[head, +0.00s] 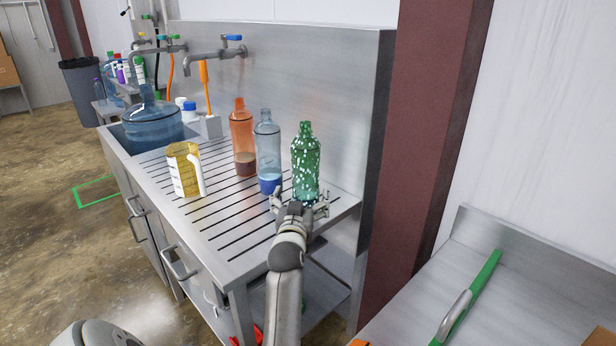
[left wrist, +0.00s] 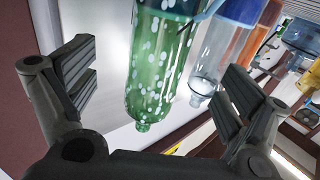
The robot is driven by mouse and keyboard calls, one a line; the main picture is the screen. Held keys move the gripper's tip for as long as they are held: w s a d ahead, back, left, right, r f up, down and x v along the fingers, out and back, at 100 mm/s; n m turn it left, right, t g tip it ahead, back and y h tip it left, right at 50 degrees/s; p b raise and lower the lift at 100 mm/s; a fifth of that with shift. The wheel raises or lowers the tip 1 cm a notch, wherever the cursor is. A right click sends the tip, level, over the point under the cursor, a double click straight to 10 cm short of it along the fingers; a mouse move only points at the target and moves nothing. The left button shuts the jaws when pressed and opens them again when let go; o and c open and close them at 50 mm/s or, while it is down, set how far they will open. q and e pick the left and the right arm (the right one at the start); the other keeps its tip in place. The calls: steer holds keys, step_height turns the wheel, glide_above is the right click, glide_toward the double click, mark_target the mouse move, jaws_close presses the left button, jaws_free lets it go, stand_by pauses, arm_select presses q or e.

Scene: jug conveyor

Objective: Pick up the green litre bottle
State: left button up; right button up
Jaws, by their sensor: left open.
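The green litre bottle (head: 305,165), speckled with white dots, stands upright near the right end of the slatted steel drainboard (head: 228,212). My left gripper (head: 300,204) is low at the bottle's near side with its jaws open. In the left wrist view the green bottle (left wrist: 160,65) appears upside down, in the gap between the two spread fingers of the left gripper (left wrist: 160,95). Gaps show on both sides of it, and I cannot tell whether a finger touches it. My right gripper is not in view.
A clear blue bottle (head: 267,150) stands close left of the green one, with an orange bottle (head: 242,140) beyond it. A yellow jug (head: 184,170) and a large blue water jug (head: 153,122) are farther left. The steel back wall (head: 345,90) rises behind.

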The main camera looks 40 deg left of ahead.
mark_target(304, 187)
arm_select(q)
steer(key=x, duration=0.2)
steer(key=shift+w+a, duration=0.2)
steer(key=shift+w, duration=0.05)
steer(key=shift+w+a+f, duration=0.1)
steer(key=shift+w+a, duration=0.05)
steer(key=shift+w, duration=0.15)
steer(key=shift+w+a, duration=0.1)
steer(key=shift+w, duration=0.05)
steer(key=shift+w+a+r+p, duration=0.25)
steer(key=shift+w+a+p, duration=0.05)
steer(key=shift+w+a, duration=0.05)
steer(key=x, duration=0.3)
steer(key=shift+p, duration=0.3)
steer(key=shift+w+a, duration=0.25)
steer(key=shift+w, duration=0.15)
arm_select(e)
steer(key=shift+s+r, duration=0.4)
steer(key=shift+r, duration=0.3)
arm_select(q)
steer(key=c, duration=1.4)
